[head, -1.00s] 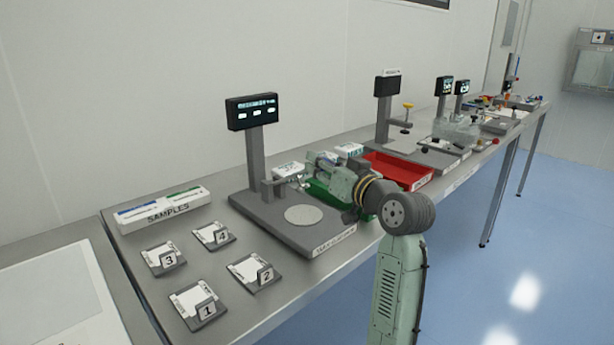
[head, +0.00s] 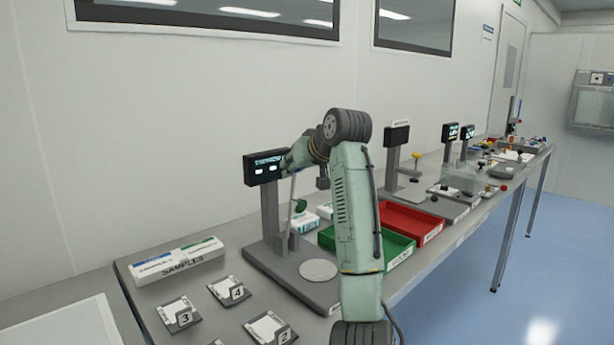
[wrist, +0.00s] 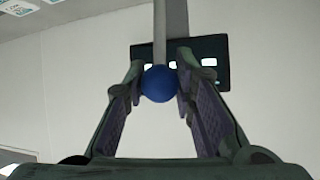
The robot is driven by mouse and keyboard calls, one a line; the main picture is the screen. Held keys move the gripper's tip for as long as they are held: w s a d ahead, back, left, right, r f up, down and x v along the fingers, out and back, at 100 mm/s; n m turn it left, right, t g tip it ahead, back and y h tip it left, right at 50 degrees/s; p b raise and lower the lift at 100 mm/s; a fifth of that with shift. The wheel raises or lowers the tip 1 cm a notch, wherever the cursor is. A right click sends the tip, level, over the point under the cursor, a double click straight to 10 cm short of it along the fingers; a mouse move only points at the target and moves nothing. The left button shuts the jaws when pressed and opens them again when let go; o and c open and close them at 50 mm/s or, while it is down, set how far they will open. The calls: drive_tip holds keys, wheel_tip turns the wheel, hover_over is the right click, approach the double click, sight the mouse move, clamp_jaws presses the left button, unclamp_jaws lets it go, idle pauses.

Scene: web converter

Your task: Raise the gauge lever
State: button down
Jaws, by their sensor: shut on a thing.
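The gauge (head: 290,272) stands on the bench with a dark display (head: 265,167) on its post. Its lever (head: 292,205) shows as a thin rod standing nearly upright beside the post. My gripper (head: 287,165) is up at display height at the lever's top, partly hidden by my own arm. In the wrist view, a blue ball knob (wrist: 159,84) on the lever rod (wrist: 159,35) sits between the two fingers of my gripper (wrist: 160,62), which are shut on it. The display (wrist: 207,62) is behind it.
Numbered sample pads (head: 230,291) and a samples box (head: 178,262) lie to the left. A green tray (head: 398,250) and a red tray (head: 412,222) are to the right, partly behind my arm. More instruments stand farther along the bench.

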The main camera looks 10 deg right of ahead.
drive_tip(key=shift+w+a+r+g+h, duration=0.15)
drive_tip(key=shift+w+a+g+h, duration=0.25)
drive_tip(key=shift+w+a+g, duration=0.5)
drive_tip(key=shift+w, duration=0.3)
drive_tip(key=c, duration=1.3)
unclamp_jaws()
drive_tip(key=v, duration=1.2)
drive_tip(key=shift+s, duration=0.2)
drive_tip(key=shift+a, duration=0.1)
drive_tip(key=shift+t, duration=0.3)
